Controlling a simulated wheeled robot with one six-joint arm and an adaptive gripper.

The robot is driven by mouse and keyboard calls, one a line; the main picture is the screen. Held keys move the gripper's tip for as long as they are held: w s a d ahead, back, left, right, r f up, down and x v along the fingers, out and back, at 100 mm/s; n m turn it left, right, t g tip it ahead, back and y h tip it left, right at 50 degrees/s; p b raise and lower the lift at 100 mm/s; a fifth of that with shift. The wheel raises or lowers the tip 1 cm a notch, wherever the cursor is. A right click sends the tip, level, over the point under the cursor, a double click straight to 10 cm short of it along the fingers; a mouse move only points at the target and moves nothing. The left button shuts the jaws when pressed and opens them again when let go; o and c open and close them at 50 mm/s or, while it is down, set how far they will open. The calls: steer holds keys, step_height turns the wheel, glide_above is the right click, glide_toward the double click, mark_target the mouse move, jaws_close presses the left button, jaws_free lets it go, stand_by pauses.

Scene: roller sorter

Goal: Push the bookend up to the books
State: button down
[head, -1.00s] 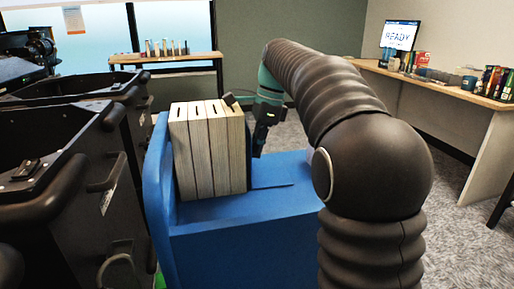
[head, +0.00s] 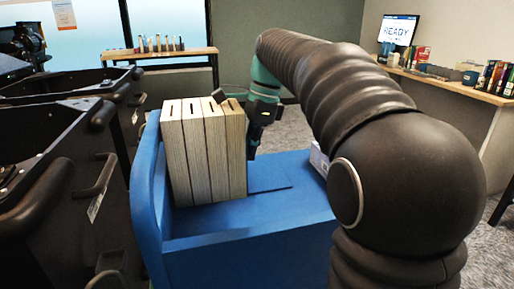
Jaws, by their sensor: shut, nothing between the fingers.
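The books (head: 205,155) stand as a row of several pale blocks, spines up, near the left wall of the blue cart (head: 250,225). The bookend's dark flat base (head: 270,184) lies on the cart just right of the row. Its upright part is mostly hidden or hard to tell from the dark gripper. My gripper (head: 253,153) is shut and empty, pointing down at the right side of the last book, above the bookend base. I cannot tell whether it touches the bookend.
Black bins with handles (head: 95,190) stand close on the left. A small white box (head: 319,158) sits at the cart's right, partly behind my arm. A shelf (head: 160,56) stands behind, and a desk with a monitor (head: 399,30) at the right.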

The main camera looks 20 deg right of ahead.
steer(key=d+p, duration=0.1)
steer(key=d, duration=0.3)
steer(key=shift+d+r, duration=0.1)
steer(key=v, duration=0.9)
steer(key=shift+r, duration=0.4)
